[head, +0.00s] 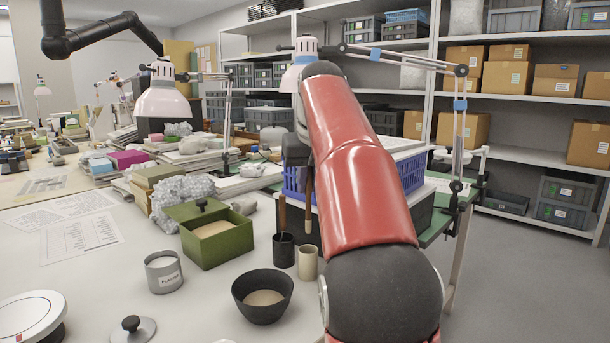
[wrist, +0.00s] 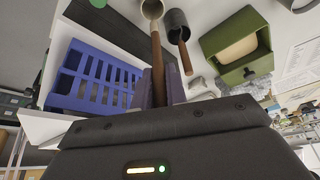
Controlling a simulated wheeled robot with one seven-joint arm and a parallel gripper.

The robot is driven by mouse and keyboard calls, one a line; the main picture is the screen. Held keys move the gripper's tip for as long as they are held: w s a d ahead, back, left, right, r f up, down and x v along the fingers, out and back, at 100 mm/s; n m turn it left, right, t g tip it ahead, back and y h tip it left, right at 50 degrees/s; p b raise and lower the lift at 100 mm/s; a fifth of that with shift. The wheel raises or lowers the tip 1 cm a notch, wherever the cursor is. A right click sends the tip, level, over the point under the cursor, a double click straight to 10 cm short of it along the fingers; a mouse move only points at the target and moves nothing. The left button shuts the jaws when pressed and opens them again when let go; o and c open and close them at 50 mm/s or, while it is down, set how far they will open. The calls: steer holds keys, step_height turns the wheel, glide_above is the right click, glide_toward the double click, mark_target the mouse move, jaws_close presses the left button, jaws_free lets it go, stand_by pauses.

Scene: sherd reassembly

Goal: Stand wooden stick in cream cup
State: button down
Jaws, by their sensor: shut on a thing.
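My gripper (head: 298,156) is above the two cups, and its fingers also show in the wrist view (wrist: 157,88). It is shut on a wooden stick (head: 309,188), which hangs about upright below the fingers. The cream cup (head: 308,264) stands on the table under the stick. In the head view the visible lower end of the stick is above the cup's rim, apart from it. In the wrist view the stick (wrist: 157,60) points to the cream cup (wrist: 153,9) and overlaps its rim; depth is hard to tell there.
A dark cup (head: 284,252) holding another brown stick (head: 282,214) stands just left of the cream cup. A black bowl (head: 263,308), a green box (head: 218,247) and a grey jar (head: 164,275) are nearby. A blue crate (wrist: 95,78) is close behind.

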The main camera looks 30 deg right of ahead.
mark_target(309, 220)
steer(key=shift+f+b, duration=3.4)
steer(key=shift+f, duration=1.5)
steer(key=c, duration=1.3)
jaws_free()
steer(key=shift+c, duration=0.2)
steer(key=shift+r, duration=0.15)
steer(key=p+v, duration=0.2)
steer(key=v, duration=0.5)
steer(key=shift+r, duration=0.25)
steer(key=shift+s, duration=0.2)
